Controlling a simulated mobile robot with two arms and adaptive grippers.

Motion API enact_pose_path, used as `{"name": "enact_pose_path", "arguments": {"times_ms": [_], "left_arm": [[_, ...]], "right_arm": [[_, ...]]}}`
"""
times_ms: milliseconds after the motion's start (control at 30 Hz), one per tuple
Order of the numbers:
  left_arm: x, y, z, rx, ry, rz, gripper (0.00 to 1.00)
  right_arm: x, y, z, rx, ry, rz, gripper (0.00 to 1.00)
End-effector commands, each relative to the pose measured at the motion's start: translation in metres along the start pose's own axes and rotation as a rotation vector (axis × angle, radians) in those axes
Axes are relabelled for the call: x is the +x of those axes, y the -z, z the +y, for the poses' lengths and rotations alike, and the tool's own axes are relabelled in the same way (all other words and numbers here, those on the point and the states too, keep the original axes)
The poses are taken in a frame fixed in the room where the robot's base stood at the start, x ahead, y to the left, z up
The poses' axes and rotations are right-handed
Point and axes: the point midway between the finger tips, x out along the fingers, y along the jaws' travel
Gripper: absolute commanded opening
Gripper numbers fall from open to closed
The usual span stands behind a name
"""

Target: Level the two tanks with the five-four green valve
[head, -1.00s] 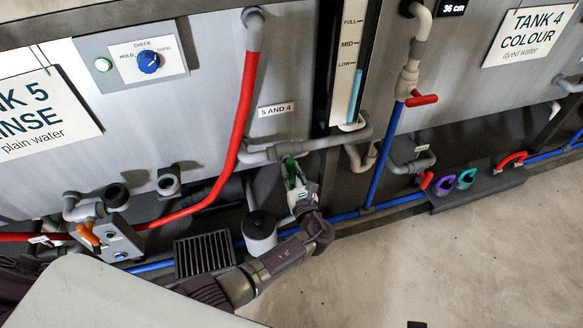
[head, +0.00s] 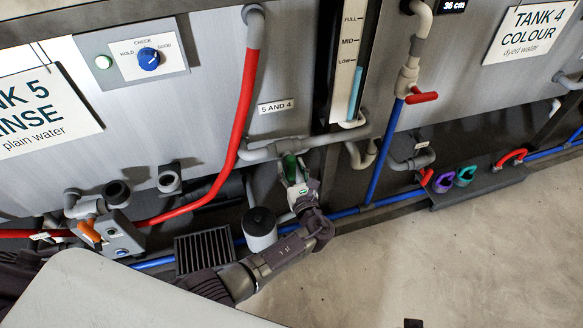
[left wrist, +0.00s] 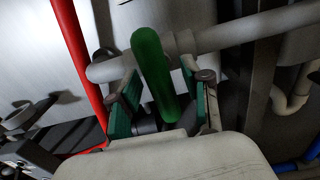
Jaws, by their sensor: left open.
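The green valve handle (head: 289,167) sits on the grey pipe under the "5 AND 4" label (head: 276,107). My left gripper (head: 295,179) is right at it. In the left wrist view the green handle (left wrist: 153,72) stands between the two green-padded fingers (left wrist: 160,105), with a gap on each side, so the gripper is open around it. The handle slants from upper left to lower right in that view. The level tube (head: 353,95) for tank 4 shows blue liquid near LOW, and its display (head: 452,6) reads 36 cm.
A red hose (head: 244,110) runs left of the valve. A blue pipe (head: 388,150) with a red valve handle (head: 421,98) stands at right. A white canister (head: 260,230) and black grille (head: 204,252) are below. The floor at lower right is clear.

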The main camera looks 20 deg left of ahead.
Motion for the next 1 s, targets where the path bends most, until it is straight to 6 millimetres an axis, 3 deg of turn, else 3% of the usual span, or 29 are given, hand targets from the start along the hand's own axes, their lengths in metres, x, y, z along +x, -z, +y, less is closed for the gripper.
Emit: {"name": "enact_pose_path", "arguments": {"times_ms": [133, 267, 700, 1000], "left_arm": [[-0.004, 0.0, 0.0, -0.001, 0.001, 0.001, 0.48], [-0.021, 0.001, 0.0, -0.002, 0.002, 0.002, 0.48], [-0.106, 0.001, 0.0, 0.0, 0.001, 0.001, 0.48], [-0.12, 0.0, 0.0, -0.001, 0.0, 0.0, 0.48]], "right_arm": [[0.0, -0.001, 0.001, 0.001, 0.0, -0.004, 0.48], [0.0, -0.001, 0.001, 0.001, 0.0, -0.003, 0.48], [0.0, -0.001, 0.0, 0.0, 0.0, -0.002, 0.48], [0.0, -0.001, 0.0, 0.0, 0.0, -0.002, 0.48]]}}
